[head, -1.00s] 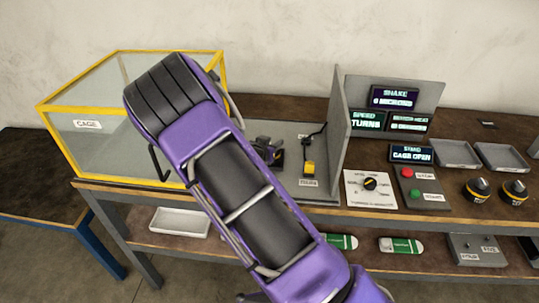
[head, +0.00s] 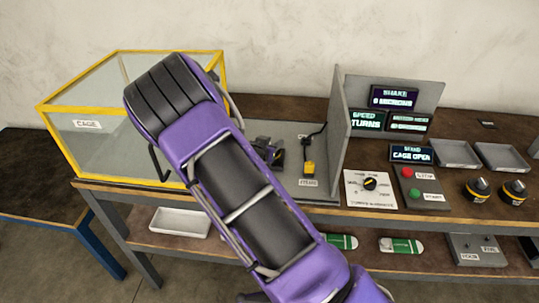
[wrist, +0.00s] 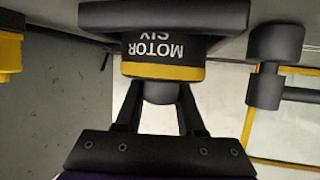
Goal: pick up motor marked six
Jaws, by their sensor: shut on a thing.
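The motor marked six (wrist: 165,72) is in the wrist view, black with a yellow band and white letters "MOTOR SIX" that read upside down. My gripper (wrist: 160,92) is shut on its narrow rounded end, one finger on each side. A wide dark part (wrist: 165,15) lies against the motor's far side; I cannot tell if they are joined.
Two other black motors with yellow bands (head: 479,187) (head: 514,191) stand at the right of the bench. A yellow-framed clear cage (head: 85,125) is at left.

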